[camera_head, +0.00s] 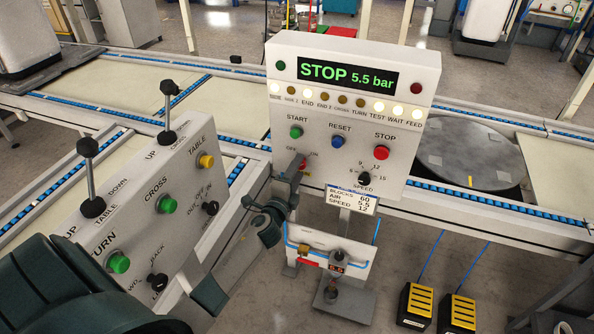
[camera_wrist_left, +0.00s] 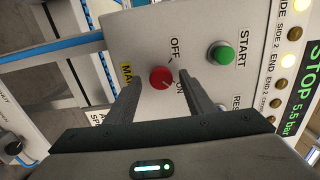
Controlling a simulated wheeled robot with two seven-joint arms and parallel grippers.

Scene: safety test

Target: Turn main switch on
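The main switch is a red round knob (camera_head: 302,165) with OFF and ON labels, below the green START button on the grey control panel (camera_head: 420,75). My left gripper (camera_head: 296,178) is in front of it and partly covers it in the head view. In the left wrist view the red knob (camera_wrist_left: 161,78) sits between the two fingertips of my left gripper (camera_wrist_left: 160,82). The fingers are open, with a gap on each side of the knob. A pale mark shows on the knob, but its exact setting is hard to read. My right gripper is not in view.
The green START button (camera_head: 296,132), blue RESET button (camera_head: 338,141) and red STOP button (camera_head: 382,152) are close by. A second panel with levers (camera_head: 150,190) stands to the left. The lit display (camera_head: 345,76) reads STOP 5.5 bar. Conveyors run behind.

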